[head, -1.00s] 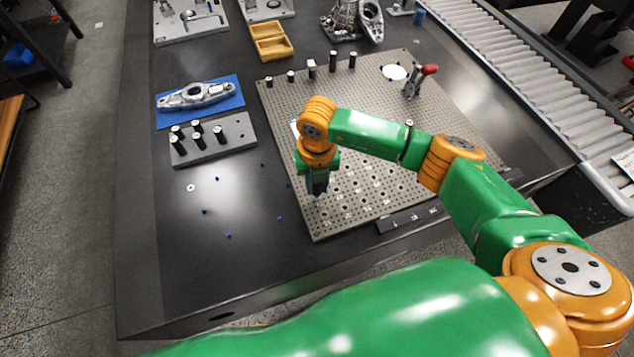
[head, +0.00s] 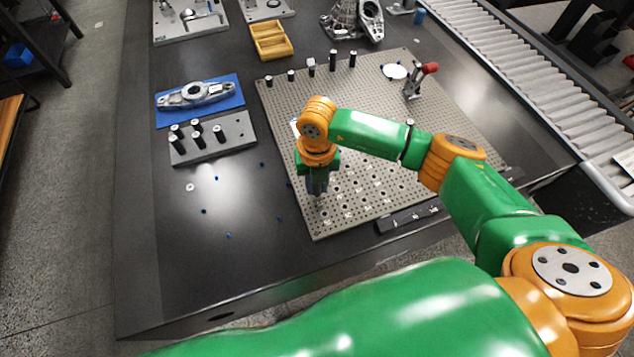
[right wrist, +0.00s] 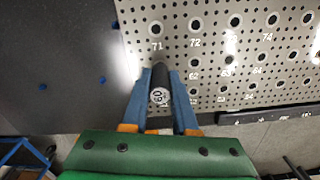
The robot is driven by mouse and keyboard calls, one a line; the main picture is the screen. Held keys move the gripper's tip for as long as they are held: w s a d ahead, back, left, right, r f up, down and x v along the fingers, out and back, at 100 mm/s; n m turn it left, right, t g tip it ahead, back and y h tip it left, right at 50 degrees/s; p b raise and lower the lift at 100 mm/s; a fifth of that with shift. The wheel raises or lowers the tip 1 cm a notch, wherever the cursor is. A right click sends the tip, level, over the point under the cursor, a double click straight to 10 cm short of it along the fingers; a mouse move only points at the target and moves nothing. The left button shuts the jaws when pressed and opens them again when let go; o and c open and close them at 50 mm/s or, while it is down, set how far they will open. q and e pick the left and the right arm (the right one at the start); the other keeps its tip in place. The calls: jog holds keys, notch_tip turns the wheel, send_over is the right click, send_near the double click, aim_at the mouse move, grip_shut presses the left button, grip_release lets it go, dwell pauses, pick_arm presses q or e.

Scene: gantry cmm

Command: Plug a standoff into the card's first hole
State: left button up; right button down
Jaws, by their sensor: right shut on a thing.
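My right gripper (head: 317,192) is over the front left part of the perforated plate (head: 300,215). In the right wrist view the right gripper (right wrist: 160,76) has its blue fingers shut on a black standoff (right wrist: 159,92) with a pale marked end face. The standoff's far end is hidden, so I cannot tell whether it sits in a hole. Ringed holes with white numbers, such as the one by 71 (right wrist: 156,28) and the one by 72, show just beyond the fingers. I cannot make out a separate card. My left gripper is not in view.
A grey block (head: 215,143) holding several black standoffs stands left of the plate. A metal part lies on a blue mat (head: 172,117) behind it. More black posts and a red-handled clamp (head: 420,80) stand on the plate's far part. Small blue bits lie on the dark table.

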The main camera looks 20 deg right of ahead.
jog(key=shift+f+b, duration=0.6)
jog(key=shift+f, duration=0.1)
jog(key=c, duration=0.6)
grip_release()
notch_tip(320, 180, up, 7)
jog(key=shift+r, duration=0.1)
